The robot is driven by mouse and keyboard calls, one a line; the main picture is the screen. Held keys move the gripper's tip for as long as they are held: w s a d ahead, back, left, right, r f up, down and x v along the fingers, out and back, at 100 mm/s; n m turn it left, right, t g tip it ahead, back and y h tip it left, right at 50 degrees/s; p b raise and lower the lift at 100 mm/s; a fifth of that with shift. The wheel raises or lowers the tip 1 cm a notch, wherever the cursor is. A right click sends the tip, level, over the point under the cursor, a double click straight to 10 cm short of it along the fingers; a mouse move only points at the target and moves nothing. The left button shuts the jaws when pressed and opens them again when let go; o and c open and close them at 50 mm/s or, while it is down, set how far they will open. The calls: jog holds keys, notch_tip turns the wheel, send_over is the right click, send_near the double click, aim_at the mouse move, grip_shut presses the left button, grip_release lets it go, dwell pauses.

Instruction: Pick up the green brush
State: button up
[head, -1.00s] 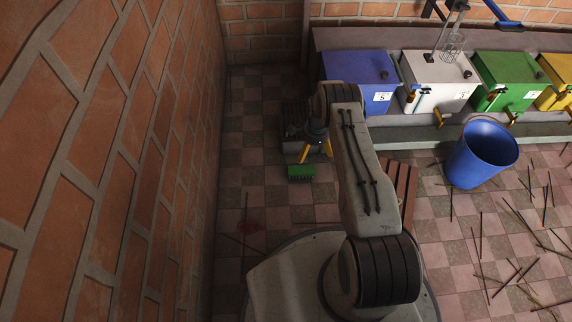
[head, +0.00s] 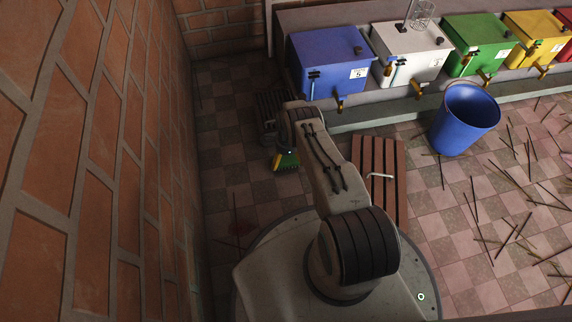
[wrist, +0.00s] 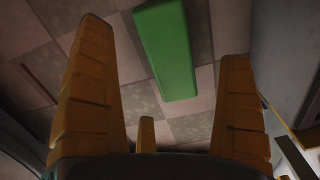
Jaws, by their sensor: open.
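The green brush (head: 290,161) lies on the tiled floor beyond my base, near the brick wall. In the wrist view its plain green block (wrist: 167,48) shows ahead of my gripper, between the lines of the two yellow fingers and slightly nearer the right one. My gripper (wrist: 160,45) is open, with nothing held and clear floor between it and the brush's near end. In the head view a yellow finger overlaps the brush's left side; I cannot tell if they touch.
A brick wall (head: 90,150) runs along the left. A slatted wooden piece (head: 377,160) is right of my arm. Blue (head: 328,62), white and green boxes with taps stand on a ledge behind. A blue bucket (head: 465,120) and scattered sticks lie to the right.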

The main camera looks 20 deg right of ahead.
aim_at(287, 162)
jog(key=shift+w+f+b, duration=0.1)
jog(key=shift+f+b, duration=0.75)
jog(key=shift+f, duration=0.75)
jog(key=shift+c, duration=0.2)
jog(key=c, duration=1.3)
